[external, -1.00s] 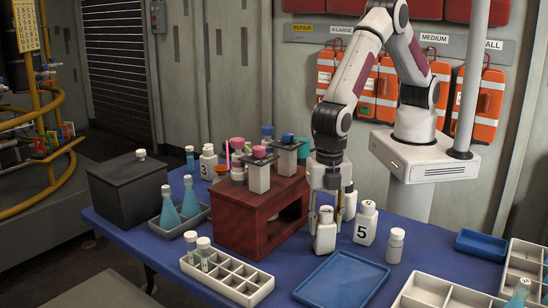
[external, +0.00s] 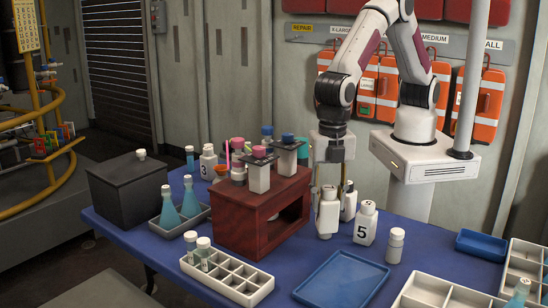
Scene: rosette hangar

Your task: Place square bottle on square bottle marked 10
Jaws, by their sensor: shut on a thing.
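My gripper (external: 330,188) points down near the middle of the table, to the right of the dark red stand. It is shut on a white square bottle (external: 328,214), held upright and raised slightly off the table. Another white square bottle (external: 349,206) stands close behind it, its face mostly hidden. A white square bottle marked 5 (external: 365,227) stands to the right. A square bottle marked 3 (external: 208,166) stands at the back left. I cannot make out a 10 on any bottle.
The dark red stand (external: 240,224) carries several capped items close to the left of my gripper. A blue tray (external: 342,283) lies empty in front. A small white bottle (external: 395,246) stands to the right. A white divided rack (external: 228,281) is at front left.

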